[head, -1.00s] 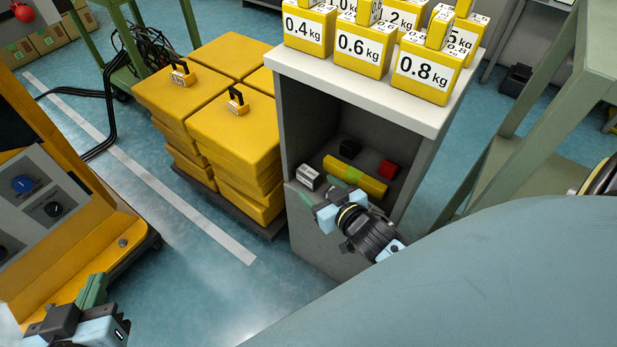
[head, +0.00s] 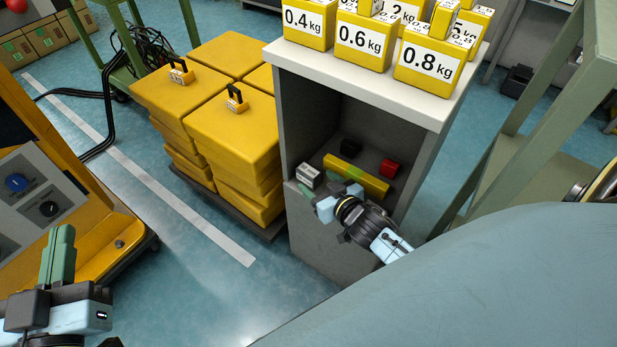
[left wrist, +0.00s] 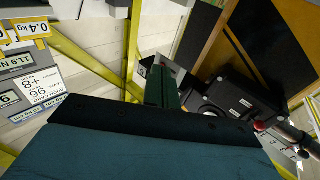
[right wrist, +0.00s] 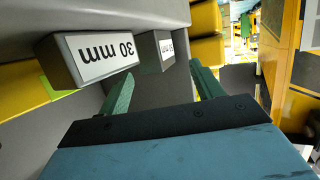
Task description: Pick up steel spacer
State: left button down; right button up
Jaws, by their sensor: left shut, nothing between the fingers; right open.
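A small grey block with a white label (head: 308,176), apparently the steel spacer, sits at the left front of the grey cabinet's shelf. In the right wrist view a grey block marked "30 mm" (right wrist: 95,58) stands near, with a smaller labelled grey block (right wrist: 157,50) beyond; I cannot tell which matches the head view's block. My right gripper (head: 338,196) is open and empty at the shelf front, just right of the labelled block. Its fingers (right wrist: 163,82) are apart below the smaller block. My left gripper (head: 62,250) is shut and empty, far left; its closed fingers (left wrist: 162,82) show in the left wrist view.
Labelled yellow weights (head: 362,42) stand on the cabinet top (head: 370,82). Cabinet walls bound the shelf. Stacked yellow boxes (head: 232,130) stand left of it.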

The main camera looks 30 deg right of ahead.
aim_at(316, 179)
jog(key=shift+d+b+x, duration=0.2)
jog(key=shift+b+x, duration=0.55)
jog(key=shift+x, duration=0.5)
jog(key=shift+w+f, duration=0.25)
jog(key=shift+w, duration=0.3)
pick_arm(q)
notch_tip(316, 179, up, 6)
jog(key=s+t+h, duration=0.1)
jog(key=s+t, duration=0.1)
jog(key=t, duration=0.2)
jog(key=shift+d+t+h, duration=0.15)
jog(key=shift+t+h, duration=0.25)
pick_arm(e)
jog(key=shift+c, duration=0.4)
grip_shut()
jog(key=shift+f, duration=0.1)
